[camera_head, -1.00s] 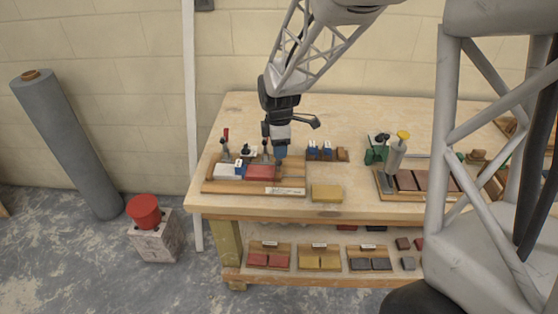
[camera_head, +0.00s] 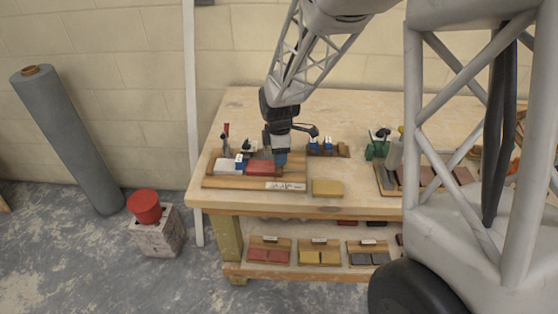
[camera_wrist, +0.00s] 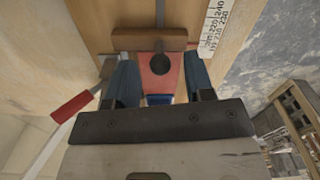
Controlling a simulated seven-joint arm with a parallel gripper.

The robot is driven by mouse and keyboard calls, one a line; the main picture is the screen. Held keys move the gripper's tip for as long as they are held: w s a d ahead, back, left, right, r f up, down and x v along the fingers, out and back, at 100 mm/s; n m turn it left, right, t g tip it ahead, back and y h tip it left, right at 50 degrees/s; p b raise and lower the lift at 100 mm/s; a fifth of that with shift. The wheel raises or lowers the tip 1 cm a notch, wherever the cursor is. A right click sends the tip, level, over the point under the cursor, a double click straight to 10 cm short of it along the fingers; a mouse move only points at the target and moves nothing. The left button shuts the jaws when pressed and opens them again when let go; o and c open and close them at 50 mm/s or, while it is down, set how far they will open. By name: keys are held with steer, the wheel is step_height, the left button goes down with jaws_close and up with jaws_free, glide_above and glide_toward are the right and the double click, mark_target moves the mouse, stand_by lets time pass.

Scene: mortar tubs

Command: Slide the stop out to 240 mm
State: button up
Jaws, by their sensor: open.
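My gripper (camera_head: 281,160) is open over the right part of the wooden jig (camera_head: 225,183) on the bench. In the wrist view its two blue fingers (camera_wrist: 159,75) stand apart on either side of a red piece (camera_wrist: 158,65) with a dark round spot. A wooden crossbar (camera_wrist: 125,39), which looks like the stop, lies just beyond the fingertips, across a metal rod (camera_wrist: 160,12). A white scale (camera_wrist: 213,25) lies to its right, with 220 and 240 legible. The scale also shows on the jig's front (camera_head: 285,186). Whether a finger touches anything I cannot tell.
A red block (camera_head: 259,168) and a white block (camera_head: 226,167) lie in the jig. A rack with blue items (camera_head: 321,146) stands behind. A red-handled lever (camera_wrist: 75,107) shows beside the left finger.

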steer(key=shift+f, duration=1.55)
steer(key=shift+c, duration=0.4)
jaws_close()
